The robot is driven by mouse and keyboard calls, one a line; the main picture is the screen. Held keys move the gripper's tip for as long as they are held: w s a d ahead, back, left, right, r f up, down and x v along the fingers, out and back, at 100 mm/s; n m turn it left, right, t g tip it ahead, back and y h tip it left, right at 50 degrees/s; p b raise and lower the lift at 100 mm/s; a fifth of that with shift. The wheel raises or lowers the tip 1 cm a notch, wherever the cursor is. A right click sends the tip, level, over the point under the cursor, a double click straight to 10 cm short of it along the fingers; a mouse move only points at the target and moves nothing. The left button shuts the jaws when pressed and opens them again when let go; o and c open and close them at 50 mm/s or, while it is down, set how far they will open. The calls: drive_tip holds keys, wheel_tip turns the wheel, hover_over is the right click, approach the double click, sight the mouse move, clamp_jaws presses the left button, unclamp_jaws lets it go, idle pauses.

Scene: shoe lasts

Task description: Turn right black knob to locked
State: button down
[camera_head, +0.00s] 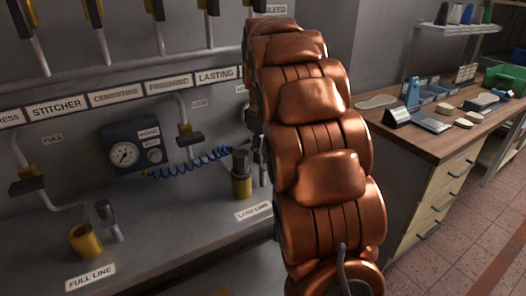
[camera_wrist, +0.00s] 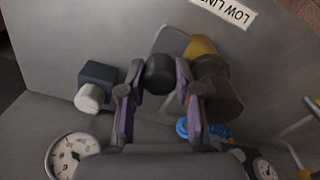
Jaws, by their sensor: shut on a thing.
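The right black knob (camera_wrist: 160,74) shows in the wrist view as a short dark round cylinder, between my two fingers. My gripper (camera_wrist: 159,84) is shut on it, with one finger on each side. The knob's pointer or lock marking cannot be made out. Beside it on the right in the wrist view is a brass and dark cylinder fitting (camera_wrist: 205,62); it stands by the low line label (camera_wrist: 232,10). In the head view this fitting (camera_head: 241,176) shows just left of my arm, which hides most of my gripper and the held knob.
A gauge box (camera_head: 137,145) and a blue coiled hose (camera_head: 200,162) are on the wall to the left. A brass fitting (camera_head: 85,241) stands by the full line label (camera_head: 91,277). A wooden-topped bench (camera_head: 385,118) stands at right. A pale knob (camera_wrist: 91,98) lies left of my fingers.

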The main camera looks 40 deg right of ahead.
drive_tip(key=m, duration=0.4)
drive_tip(key=shift+m, duration=0.4)
drive_tip(key=m, duration=0.9)
drive_tip(key=shift+p, duration=0.4)
drive_tip(key=shift+m, duration=1.8)
drive_tip(key=c, duration=0.8)
unclamp_jaws()
